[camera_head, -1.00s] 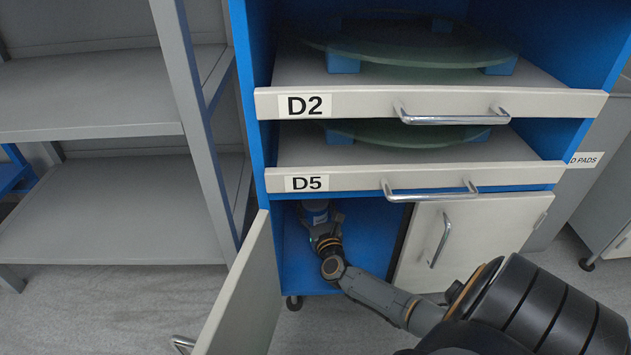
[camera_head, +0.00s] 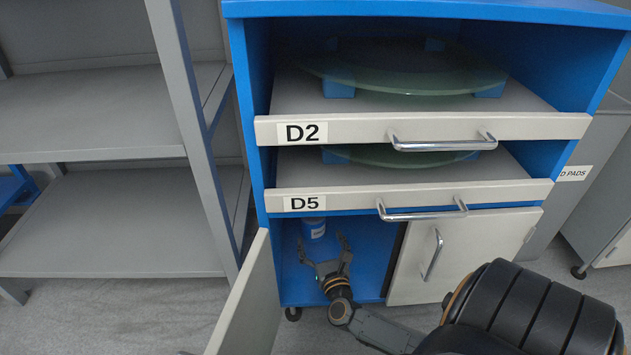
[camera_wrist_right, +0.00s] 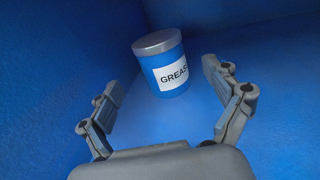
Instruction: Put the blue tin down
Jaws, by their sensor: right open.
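The blue tin (camera_head: 314,228) stands upright on the floor of the lower compartment of the blue cabinet, below drawer D5. In the right wrist view the tin (camera_wrist_right: 165,66) has a grey lid and a white label reading "GREAS", cut off at its edge. My right gripper (camera_head: 324,250) is open in front of the tin. In the right wrist view its fingers (camera_wrist_right: 165,90) are spread wide, with the tin beyond them and a gap on both sides. My left gripper is not in view.
The left cabinet door (camera_head: 250,300) is swung open, and the right door (camera_head: 465,252) is closed. Drawers D2 (camera_head: 360,128) and D5 (camera_head: 350,198) sit above the compartment. A grey shelf rack (camera_head: 100,220) stands to the left.

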